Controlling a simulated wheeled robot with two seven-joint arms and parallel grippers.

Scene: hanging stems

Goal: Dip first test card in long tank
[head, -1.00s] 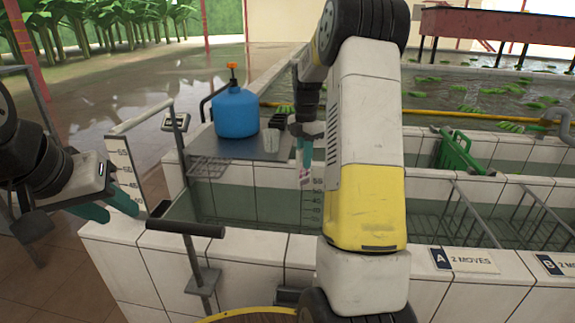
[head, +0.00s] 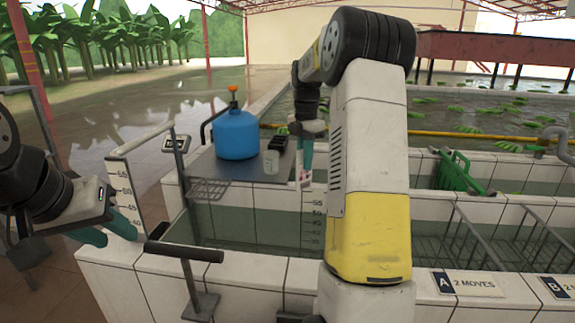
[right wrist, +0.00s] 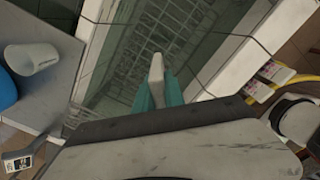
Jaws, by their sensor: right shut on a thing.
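My right gripper (head: 306,157) is shut on a test card (head: 304,179), partly hidden behind my own arm in the head view. In the right wrist view its teal fingers (right wrist: 158,93) pinch the pale card (right wrist: 155,70), with the long tank's water behind it. The long tank (head: 265,222) holds greenish water and has a depth scale on its inner wall. The card appears above the water, near the tank's far side. My left gripper (head: 104,231) is open and empty at the left, beside a white depth board (head: 124,189).
A black T-handle (head: 184,251) stands at the tank's front-left. White-and-red cards (right wrist: 275,75) lie at right in the wrist view. Tanks with wire racks are at right.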

